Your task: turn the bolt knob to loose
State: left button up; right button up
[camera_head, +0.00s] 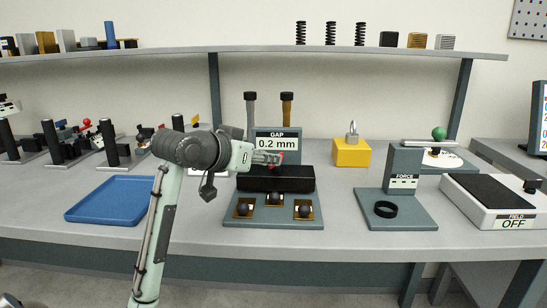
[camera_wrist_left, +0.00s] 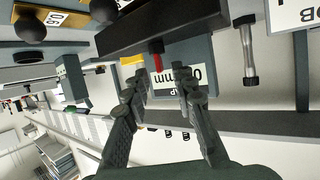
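A grey device (camera_head: 290,222) stands mid-bench with a "GAP 0.2 mm" sign (camera_head: 277,145), a black bar (camera_head: 277,179) and several round black knobs (camera_head: 275,198) on brass plates along its front. I cannot tell which part is the bolt knob. A small red piece (camera_wrist_left: 157,60) shows by the bar in the left wrist view, just beyond my fingertips. My left gripper (camera_head: 268,158) is in front of the sign, above the bar. In the left wrist view its fingers (camera_wrist_left: 161,88) are apart, with nothing clearly between them. My right gripper is not in view.
A blue tray (camera_head: 108,201) lies to the left. A yellow padlock block (camera_head: 352,153), a "FORCE" stand (camera_head: 403,183) with a black ring (camera_head: 386,209), and a "FIELD OFF" box (camera_head: 497,201) are to the right. Two upright bolt-like tools (camera_head: 287,108) stand behind the sign.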

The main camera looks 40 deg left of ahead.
pick_arm(q)
jog(key=shift+x, duration=1.6)
grip_shut()
